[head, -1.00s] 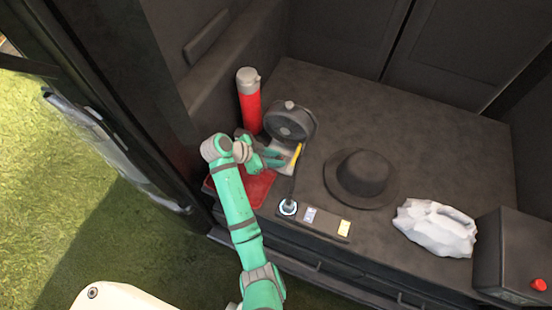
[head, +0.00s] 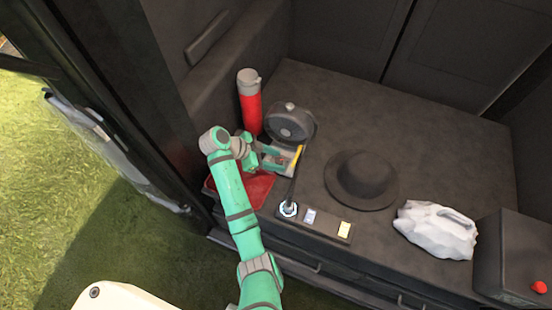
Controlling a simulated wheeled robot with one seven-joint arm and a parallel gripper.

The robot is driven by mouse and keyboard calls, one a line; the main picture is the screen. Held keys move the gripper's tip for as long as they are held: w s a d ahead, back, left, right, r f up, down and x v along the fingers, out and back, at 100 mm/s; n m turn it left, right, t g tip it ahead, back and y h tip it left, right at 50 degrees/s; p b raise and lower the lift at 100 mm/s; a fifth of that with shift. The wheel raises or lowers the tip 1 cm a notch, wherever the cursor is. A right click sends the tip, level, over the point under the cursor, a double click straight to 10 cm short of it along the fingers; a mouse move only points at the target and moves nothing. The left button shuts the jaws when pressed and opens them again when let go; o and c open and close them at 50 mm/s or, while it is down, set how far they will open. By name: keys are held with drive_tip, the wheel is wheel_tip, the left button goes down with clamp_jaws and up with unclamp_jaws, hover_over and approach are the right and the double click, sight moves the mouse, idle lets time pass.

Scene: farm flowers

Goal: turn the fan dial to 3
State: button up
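The fan (head: 291,122) is dark and round and stands near the back left of the dark surface. Its pale base (head: 291,168) shows in front of the round head, with a yellow strip (head: 298,156) along its right side. My gripper (head: 277,158) is at the front left of the fan base, very close to it. The dial itself cannot be made out; my gripper covers that part of the base. Whether the fingers touch anything is too small to tell.
A red flask (head: 249,103) with a grey top stands just left of the fan. A red cloth or mat (head: 243,191) lies below my gripper. A panel (head: 317,222) with a lever is in front. A black hat (head: 361,179) and a crumpled white bag (head: 437,230) lie to the right.

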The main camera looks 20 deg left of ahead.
drive_tip(key=shift+w+r, duration=0.15)
drive_tip(key=shift+r, duration=0.4)
drive_tip(key=r, duration=0.1)
drive_tip(key=s+r, duration=0.1)
drive_tip(key=r, duration=0.1)
drive_tip(key=shift+s+d+r, duration=0.2)
drive_tip(key=shift+s+r, duration=0.2)
drive_tip(key=s+d+r, duration=0.3)
drive_tip(key=s+r, duration=0.5)
drive_tip(key=s, duration=0.3)
drive_tip(key=shift+s+d, duration=0.35)
drive_tip(key=shift+d, duration=0.05)
idle(0.4)
drive_tip(key=shift+r, duration=0.1)
idle(0.6)
